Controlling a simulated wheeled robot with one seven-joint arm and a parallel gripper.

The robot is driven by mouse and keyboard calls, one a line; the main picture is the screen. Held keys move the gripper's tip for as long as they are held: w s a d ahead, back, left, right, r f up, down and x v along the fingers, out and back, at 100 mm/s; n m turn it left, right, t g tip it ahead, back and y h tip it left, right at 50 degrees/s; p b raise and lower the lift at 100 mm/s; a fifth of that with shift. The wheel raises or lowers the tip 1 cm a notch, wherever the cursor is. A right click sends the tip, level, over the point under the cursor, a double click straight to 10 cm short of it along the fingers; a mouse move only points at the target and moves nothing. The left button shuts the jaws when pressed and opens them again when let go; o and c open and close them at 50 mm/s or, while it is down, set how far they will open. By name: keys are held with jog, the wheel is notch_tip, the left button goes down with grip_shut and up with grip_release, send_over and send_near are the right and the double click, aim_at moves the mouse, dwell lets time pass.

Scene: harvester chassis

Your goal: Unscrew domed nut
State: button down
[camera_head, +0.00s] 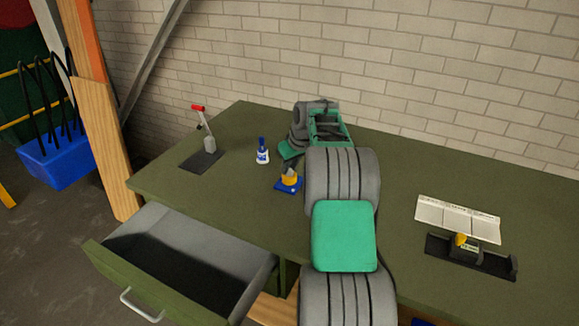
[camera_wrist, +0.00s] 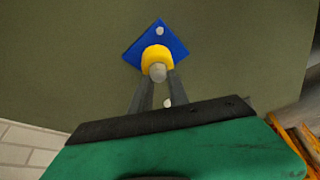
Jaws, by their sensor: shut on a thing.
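A blue square plate (camera_wrist: 138,50) lies on the green bench top, with a yellow round block (camera_wrist: 154,52) at its middle. The domed nut (camera_wrist: 158,74) looks like the grey rounded piece at the yellow block. My gripper (camera_wrist: 158,78) has its two grey fingers closed around this grey piece from both sides. In the head view, my gripper (camera_head: 289,169) comes down onto the yellow block (camera_head: 290,181) on the blue plate (camera_head: 287,189). The nut itself is hidden there by the fingers, and its thread cannot be seen.
A blue-and-white bottle (camera_head: 262,152) stands left of the plate. A red-handled lever device (camera_head: 209,144) is farther left. A drawer (camera_head: 142,296) hangs open below. White sheets (camera_head: 458,217) and a black holder (camera_head: 486,262) lie at the right. A brick wall closes the back.

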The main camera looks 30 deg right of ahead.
jog(key=shift+r+n+y+p, duration=0.15)
jog(key=shift+n+y+p, duration=0.45)
jog(key=shift+n+p, duration=1)
jog(key=shift+n+y+p, duration=0.3)
jog(key=shift+n+p, duration=0.25)
jog(key=shift+n, duration=0.15)
jog(key=shift+n, duration=0.3)
jog(key=shift+n+g+y+p, duration=0.65)
jog(key=shift+n+p, duration=1.25)
jog(key=shift+p, duration=1.3)
jog(key=shift+n+y+p, duration=0.25)
jog(key=shift+n+p, duration=0.3)
jog(key=shift+n, duration=0.15)
